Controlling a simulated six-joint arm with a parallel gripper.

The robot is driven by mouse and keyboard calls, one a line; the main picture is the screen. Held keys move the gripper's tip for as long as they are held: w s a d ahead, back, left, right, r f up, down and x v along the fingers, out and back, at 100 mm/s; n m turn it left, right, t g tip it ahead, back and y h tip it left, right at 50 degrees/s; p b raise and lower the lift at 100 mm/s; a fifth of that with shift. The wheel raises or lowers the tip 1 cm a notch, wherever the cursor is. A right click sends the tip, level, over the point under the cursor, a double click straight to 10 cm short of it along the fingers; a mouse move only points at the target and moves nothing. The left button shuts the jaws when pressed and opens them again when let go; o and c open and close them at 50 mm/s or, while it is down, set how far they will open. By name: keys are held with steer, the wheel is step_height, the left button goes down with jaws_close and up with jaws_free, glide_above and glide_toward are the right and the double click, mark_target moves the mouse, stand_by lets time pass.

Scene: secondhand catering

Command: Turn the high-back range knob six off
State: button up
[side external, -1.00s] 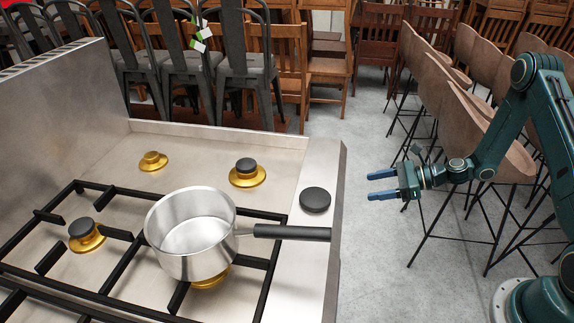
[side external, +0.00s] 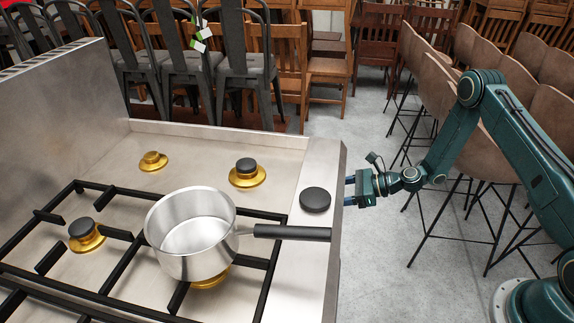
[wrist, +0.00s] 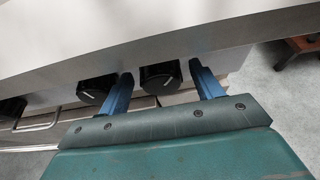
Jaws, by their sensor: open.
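In the wrist view a black round knob (wrist: 160,75) with a white line is on the range's front, under the top's overhang. My gripper (wrist: 161,69) is open, one blue finger on each side of this knob; I cannot tell whether either touches it. The white line lies at a slant. A second black knob (wrist: 97,90) is just left of the left finger. No numbers are readable, so I cannot confirm which is six. In the side view my gripper (side external: 352,189) is at the range's front edge, fingertips partly hidden; the knobs are hidden there.
The range top (side external: 275,155) carries a steel saucepan (side external: 190,235), its black handle (side external: 292,232) reaching over the front ledge. A black disc (side external: 315,200) lies on that ledge. A third knob (wrist: 12,108) and a bar handle (wrist: 42,122) are farther left. Stools (side external: 490,130) stand behind my arm.

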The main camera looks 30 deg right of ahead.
steer(key=shift+c, duration=0.3)
steer(key=c, duration=0.9)
steer(key=shift+s+a+f+n+t+h, duration=0.15)
steer(key=shift+n+t+h, duration=0.5)
steer(key=shift+n, duration=0.65)
steer(key=shift+s+a+n+t+h, duration=0.1)
steer(key=shift+n+t+h, duration=0.5)
steer(key=shift+n, duration=0.7)
steer(key=shift+t, duration=0.25)
steer(key=o, duration=1)
steer(key=shift+c, duration=0.2)
